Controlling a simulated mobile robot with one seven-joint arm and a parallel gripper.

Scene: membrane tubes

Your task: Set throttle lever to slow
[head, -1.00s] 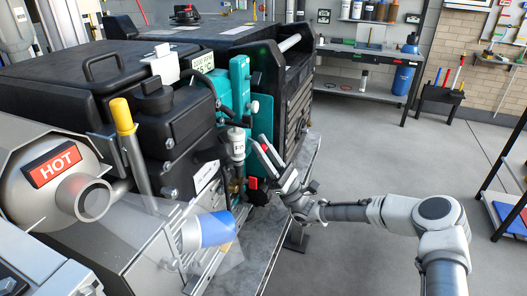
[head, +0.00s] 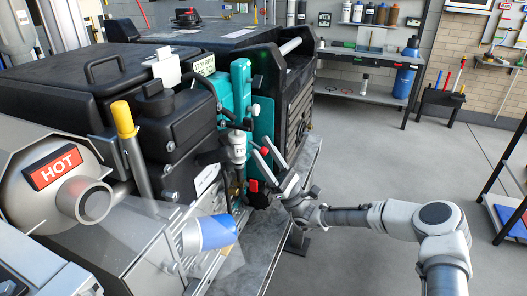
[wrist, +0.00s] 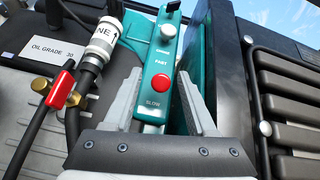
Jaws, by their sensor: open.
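The throttle is a teal upright plate (wrist: 170,14) on the machine, marked with a word that looks like FAST above and SLOW below. A red round knob (wrist: 159,82) sits between these two words in the wrist view. The red knob also shows in the head view (head: 264,152). A pale grey knob (wrist: 168,30) sits higher on the plate. My gripper (wrist: 160,75) is open, with one finger on each side of the plate and the red knob between them. Whether a finger touches anything cannot be told. In the head view my gripper (head: 261,146) reaches in from the right.
A black ribbed housing (wrist: 290,90) stands close on the right. A HOT exhaust (head: 55,165) and a clear guard with a blue cylinder (head: 218,230) are nearer.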

